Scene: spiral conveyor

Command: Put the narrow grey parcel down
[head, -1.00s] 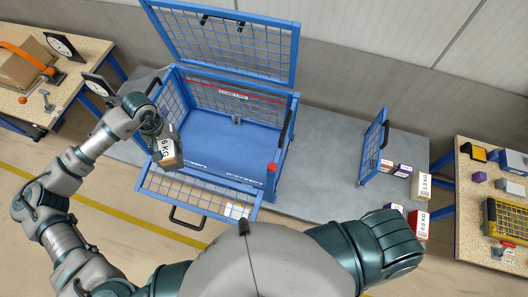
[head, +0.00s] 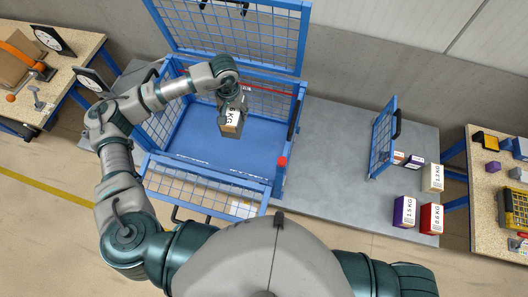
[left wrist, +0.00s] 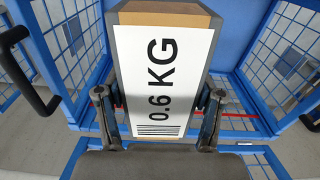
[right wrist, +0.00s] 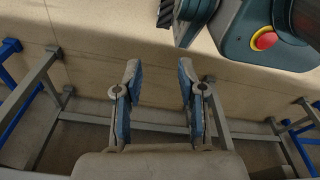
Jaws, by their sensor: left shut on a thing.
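The narrow grey parcel (head: 231,130) has a brown end and a white label reading 0.6 KG, seen in the left wrist view (left wrist: 165,75). My left gripper (head: 233,106) is shut on it, one finger on each side. It holds the parcel over the inside of the blue mesh crate (head: 180,135); its height above the crate's blue floor is hard to tell. My right gripper (right wrist: 160,85) is open and empty in the right wrist view; the head view does not show its fingers.
The crate's lid (head: 230,30) is raised and its front mesh panel (head: 205,187) is folded down. Red, purple and white boxes (head: 430,217) stand on the grey platform (head: 325,160) at the right, near a small blue mesh gate (head: 383,140). Side tables stand left and right.

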